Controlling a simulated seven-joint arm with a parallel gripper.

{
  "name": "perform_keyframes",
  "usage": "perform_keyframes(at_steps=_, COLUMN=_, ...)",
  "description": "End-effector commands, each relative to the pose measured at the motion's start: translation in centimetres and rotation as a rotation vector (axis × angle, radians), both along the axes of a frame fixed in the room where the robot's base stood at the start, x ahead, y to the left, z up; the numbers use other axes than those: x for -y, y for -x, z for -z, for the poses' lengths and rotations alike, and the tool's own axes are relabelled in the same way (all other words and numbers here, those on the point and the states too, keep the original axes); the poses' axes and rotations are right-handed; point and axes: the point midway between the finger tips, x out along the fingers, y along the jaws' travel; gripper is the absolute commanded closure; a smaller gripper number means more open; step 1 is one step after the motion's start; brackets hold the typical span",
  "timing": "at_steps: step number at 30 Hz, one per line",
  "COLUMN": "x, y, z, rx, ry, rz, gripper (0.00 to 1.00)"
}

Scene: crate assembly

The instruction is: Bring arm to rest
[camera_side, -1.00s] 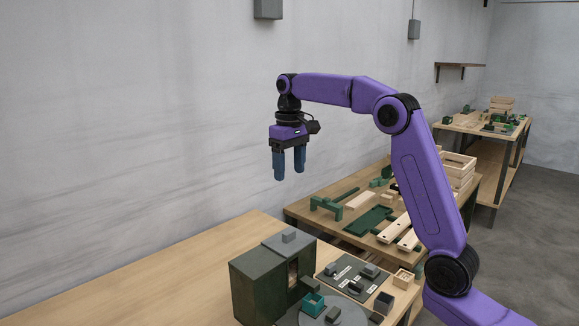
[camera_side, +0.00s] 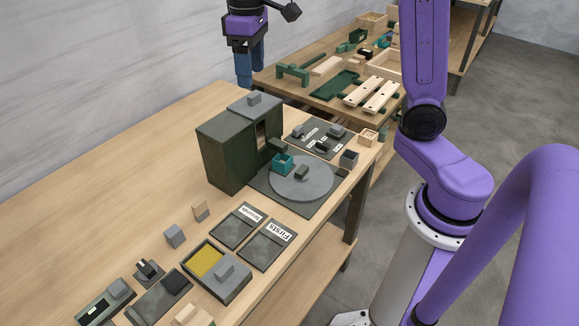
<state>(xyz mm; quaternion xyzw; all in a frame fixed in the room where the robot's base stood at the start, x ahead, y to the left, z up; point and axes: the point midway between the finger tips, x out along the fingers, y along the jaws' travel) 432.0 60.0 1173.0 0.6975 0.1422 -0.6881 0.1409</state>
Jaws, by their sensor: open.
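My gripper (camera_side: 251,66) hangs at the top of the side view with its two blue fingers pointing down. The fingers are apart, with nothing between them. It is above the bench, behind and above the dark green box (camera_side: 225,155), and touches nothing that I can see. The upper part of my arm is cut off by the top edge.
The wooden bench (camera_side: 110,170) carries a round grey plate (camera_side: 312,188) with a teal open cube (camera_side: 283,163), label plates (camera_side: 240,224) and a tray with a yellow patch (camera_side: 236,290). A second table (camera_side: 283,91) behind holds wooden and green parts. The bench's left side is bare.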

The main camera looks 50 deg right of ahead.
Motion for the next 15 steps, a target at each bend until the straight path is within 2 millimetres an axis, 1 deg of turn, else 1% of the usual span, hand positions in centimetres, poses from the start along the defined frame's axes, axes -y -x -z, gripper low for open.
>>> perform_keyframes(at_steps=1, x=-0.7, y=1.7, z=0.4, rx=0.0, ry=0.0, rz=-0.045, gripper=0.34)
perform_keyframes(at_steps=3, x=-1.6, y=3.9, z=1.1, rx=0.002, ry=-0.001, rz=-0.104, gripper=0.34)
perform_keyframes(at_steps=7, x=-2.7, y=8.2, z=2.6, rx=0.004, ry=-0.003, rz=-0.213, gripper=0.34)
perform_keyframes(at_steps=11, x=-3.1, y=12.6, z=4.1, rx=0.006, ry=-0.006, rz=-0.322, gripper=0.34)
perform_keyframes(at_steps=15, x=-2.7, y=17.4, z=5.9, rx=0.008, ry=-0.007, rz=-0.439, gripper=0.34)
